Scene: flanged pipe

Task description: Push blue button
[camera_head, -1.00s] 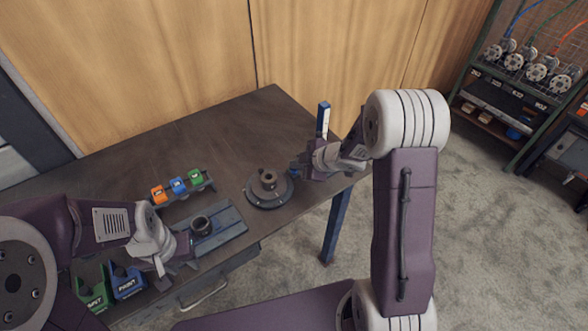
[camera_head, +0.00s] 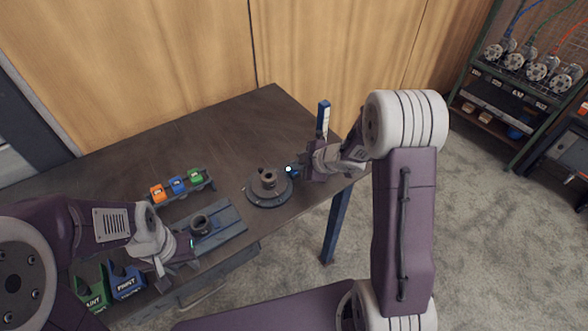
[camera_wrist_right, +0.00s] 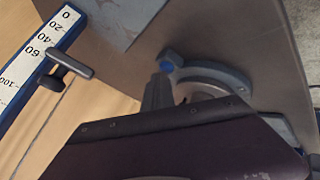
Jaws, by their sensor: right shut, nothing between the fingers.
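A small blue button (camera_wrist_right: 166,65) sits on a grey housing at the edge of a round base in the right wrist view. In the head view, a bright white-blue spot (camera_head: 290,170) shows at this place, beside the round base (camera_head: 268,197). My right gripper (camera_head: 303,172) is shut and empty. Its fingertips (camera_wrist_right: 159,88) are at the button in the wrist view; whether they touch it I cannot tell. My left gripper (camera_head: 185,258) is by the grey-blue fixture (camera_head: 226,226) at the table's front; its finger opening is unclear.
A rack with orange (camera_head: 157,193), blue (camera_head: 178,185) and green (camera_head: 195,176) blocks stands at mid-table. A scale post (camera_head: 323,118) stands at the right edge. The table's back is clear.

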